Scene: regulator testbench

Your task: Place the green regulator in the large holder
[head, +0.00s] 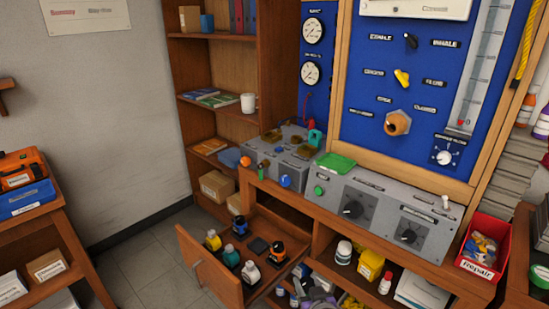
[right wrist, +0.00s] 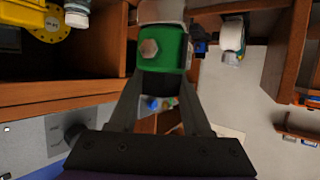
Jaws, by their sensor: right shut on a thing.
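My right gripper (right wrist: 160,82) is shut on the green regulator (right wrist: 165,48), seen up close in the right wrist view. The regulator has a green body with a pale round knob, and one finger is on each side of it. In the head view a small grey and purple shape (head: 318,293) at the bottom edge seems to be my right gripper; the held regulator is not clear there. The open drawer (head: 205,272) holds several small regulators and a dark square spot (head: 258,245). I cannot tell which holder is the large one. My left gripper is not in view.
The grey control console (head: 375,215) with black knobs stands above open shelves. A grey unit (head: 285,160) with brown round tops stands at its left. A red bin (head: 482,250) is at the right. The floor left of the drawer is clear.

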